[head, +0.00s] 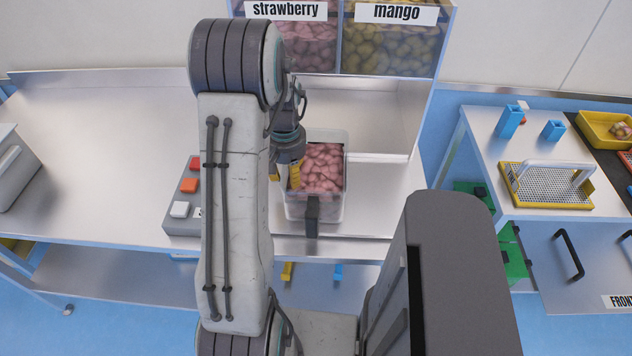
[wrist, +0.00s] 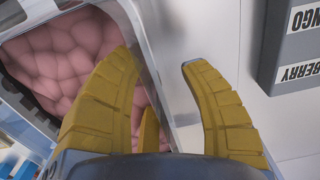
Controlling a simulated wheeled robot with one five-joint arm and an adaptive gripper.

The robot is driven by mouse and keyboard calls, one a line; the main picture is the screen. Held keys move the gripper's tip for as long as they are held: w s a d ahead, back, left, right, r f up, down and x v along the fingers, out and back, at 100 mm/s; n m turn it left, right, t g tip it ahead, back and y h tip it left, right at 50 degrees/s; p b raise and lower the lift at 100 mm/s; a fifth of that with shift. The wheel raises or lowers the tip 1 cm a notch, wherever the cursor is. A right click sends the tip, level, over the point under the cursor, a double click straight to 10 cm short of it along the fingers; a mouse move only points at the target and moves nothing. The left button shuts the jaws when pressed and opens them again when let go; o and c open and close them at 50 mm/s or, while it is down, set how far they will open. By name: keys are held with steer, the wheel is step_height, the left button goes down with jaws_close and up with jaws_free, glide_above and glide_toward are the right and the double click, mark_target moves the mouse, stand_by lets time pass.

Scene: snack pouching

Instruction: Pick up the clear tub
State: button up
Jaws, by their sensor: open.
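The clear tub (head: 333,213) stands on the steel counter below the strawberry bin, with pink pieces (head: 320,168) in it and a dark handle (head: 312,215) on its front. My gripper (head: 285,172) is at the tub's left side, pointing down, partly hidden by my arm. In the wrist view its yellow fingers (wrist: 155,58) are apart, on either side of the tub's wall (wrist: 168,90). One finger is over the pink pieces and the other is outside, over bare metal. I cannot tell whether either finger touches the wall.
A grey button box (head: 184,226) is left of the tub; its labels show in the wrist view (wrist: 292,45). The strawberry bin (head: 303,45) and mango bin (head: 392,48) stand above. The left counter is mostly clear.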

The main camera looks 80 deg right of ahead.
steer(key=shift+f, duration=1.5)
steer(key=shift+c, duration=0.3)
jaws_close()
